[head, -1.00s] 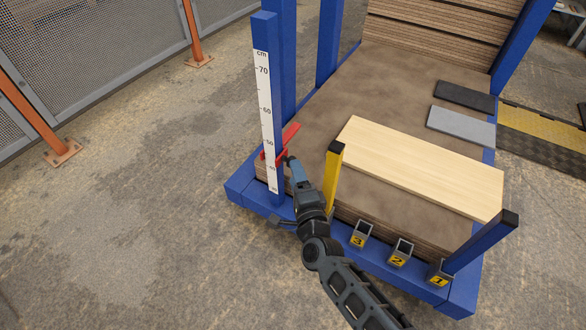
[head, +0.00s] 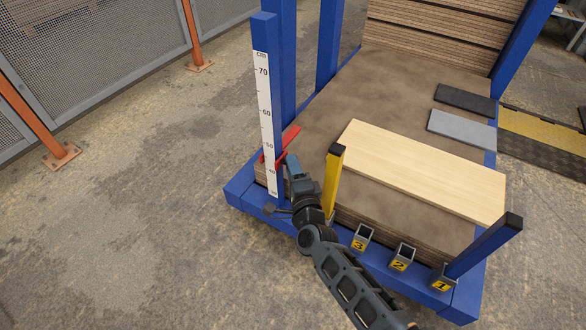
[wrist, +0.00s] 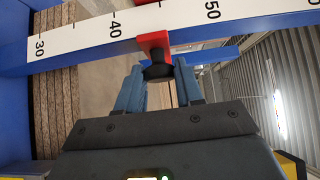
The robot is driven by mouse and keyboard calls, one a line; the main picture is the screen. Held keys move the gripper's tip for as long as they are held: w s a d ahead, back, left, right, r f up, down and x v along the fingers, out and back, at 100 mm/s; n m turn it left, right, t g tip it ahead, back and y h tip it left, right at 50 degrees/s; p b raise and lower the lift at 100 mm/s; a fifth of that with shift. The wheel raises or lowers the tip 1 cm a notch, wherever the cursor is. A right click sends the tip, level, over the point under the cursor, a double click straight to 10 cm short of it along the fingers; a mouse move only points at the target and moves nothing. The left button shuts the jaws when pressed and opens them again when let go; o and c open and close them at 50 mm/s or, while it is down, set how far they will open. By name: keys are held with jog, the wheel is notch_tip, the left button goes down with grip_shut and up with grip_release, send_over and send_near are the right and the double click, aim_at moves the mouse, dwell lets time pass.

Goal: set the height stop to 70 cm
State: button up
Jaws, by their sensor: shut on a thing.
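The red height stop (head: 283,147) sits low on the blue post (head: 265,30) that carries a white centimetre scale (head: 264,95). The wrist view also shows the stop (wrist: 153,41) between the 40 and 50 marks, at about 44. A black knob (wrist: 158,72) sticks out from the stop toward me. My gripper (head: 286,160) is at the stop, in front of the post. In the wrist view its fingers (wrist: 158,80) are shut on the knob, one on each side. The 70 mark (head: 263,72) is near the post's top.
A pale board (head: 420,172) lies on the brown stack (head: 390,205) to the right. A short yellow post (head: 332,180) stands close beside my arm. Numbered sockets (head: 402,257) line the front edge. Open floor (head: 130,220) lies to the left.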

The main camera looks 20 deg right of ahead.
grip_shut()
notch_tip(320, 180, up, 25)
jog(key=p, duration=2.3)
jog(key=shift+r, duration=0.15)
jog(key=shift+o, duration=1.8)
grip_release()
jog(key=shift+r, duration=0.1)
jog(key=shift+o, duration=1.4)
jog(key=shift+s+f, duration=0.1)
jog(key=shift+f, duration=0.1)
jog(key=s+a+p, duration=0.1)
jog(key=s, duration=0.6)
jog(key=shift+s+a, duration=0.15)
jog(key=shift+s, duration=0.1)
